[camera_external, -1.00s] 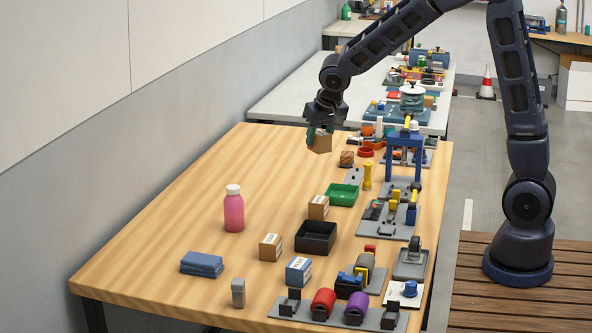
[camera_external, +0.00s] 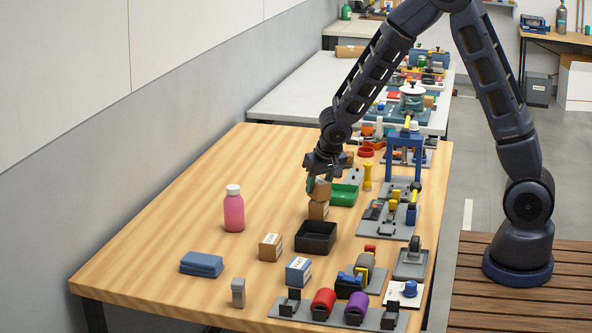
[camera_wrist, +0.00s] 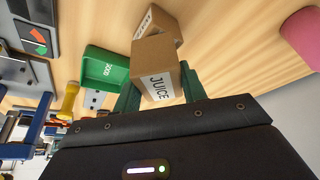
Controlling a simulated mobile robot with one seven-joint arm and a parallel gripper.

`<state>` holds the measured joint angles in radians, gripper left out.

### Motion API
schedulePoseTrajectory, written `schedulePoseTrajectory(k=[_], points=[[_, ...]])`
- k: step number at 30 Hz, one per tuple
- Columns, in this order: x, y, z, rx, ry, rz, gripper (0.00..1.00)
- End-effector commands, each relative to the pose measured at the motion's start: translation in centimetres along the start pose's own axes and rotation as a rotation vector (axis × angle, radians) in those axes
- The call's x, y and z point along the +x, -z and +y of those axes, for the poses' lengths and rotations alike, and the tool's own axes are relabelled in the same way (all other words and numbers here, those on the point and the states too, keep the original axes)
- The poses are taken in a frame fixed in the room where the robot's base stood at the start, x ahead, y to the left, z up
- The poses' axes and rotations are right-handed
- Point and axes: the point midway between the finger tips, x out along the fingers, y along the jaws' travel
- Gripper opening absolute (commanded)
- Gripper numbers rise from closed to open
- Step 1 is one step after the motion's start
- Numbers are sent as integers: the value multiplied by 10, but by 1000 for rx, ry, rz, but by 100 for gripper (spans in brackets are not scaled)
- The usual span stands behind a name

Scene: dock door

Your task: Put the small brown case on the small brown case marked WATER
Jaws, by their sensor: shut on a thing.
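My gripper (camera_external: 320,181) points down and is shut on a small brown case (camera_external: 319,190). In the wrist view the held case (camera_wrist: 158,72) sits between the green fingertips and its label reads JUICE. Another small brown case (camera_external: 318,210) stands on the table directly below it; it also shows in the wrist view (camera_wrist: 158,18), turned relative to the held one. I cannot tell whether the two touch. The lower case's label is not readable. A further small brown case (camera_external: 270,247) stands nearer the front, its label too small to read.
A green tray (camera_external: 343,195) lies close to the right of the cases, and a black tray (camera_external: 315,238) in front. A pink bottle (camera_external: 234,213) stands left. A blue case (camera_external: 298,271) and blue cloth (camera_external: 201,264) are nearer. The table's left side is mostly clear.

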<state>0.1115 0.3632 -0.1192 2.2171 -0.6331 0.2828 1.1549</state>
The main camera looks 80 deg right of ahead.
Motion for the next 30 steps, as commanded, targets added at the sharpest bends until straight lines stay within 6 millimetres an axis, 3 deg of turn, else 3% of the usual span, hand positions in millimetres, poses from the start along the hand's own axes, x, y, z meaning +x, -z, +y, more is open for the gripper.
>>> schedulePoseTrajectory(k=[11, 12, 15, 26, 30], points=[[4, -2, 0, 1, 1, 0, 18], [5, -2, 0, 1, 0, 0, 43], [5, -2, 0, 2, 1, 0, 63], [3, -1, 0, 2, 1, 1, 63], [-8, 0, 0, 1, 1, 3, 63]])
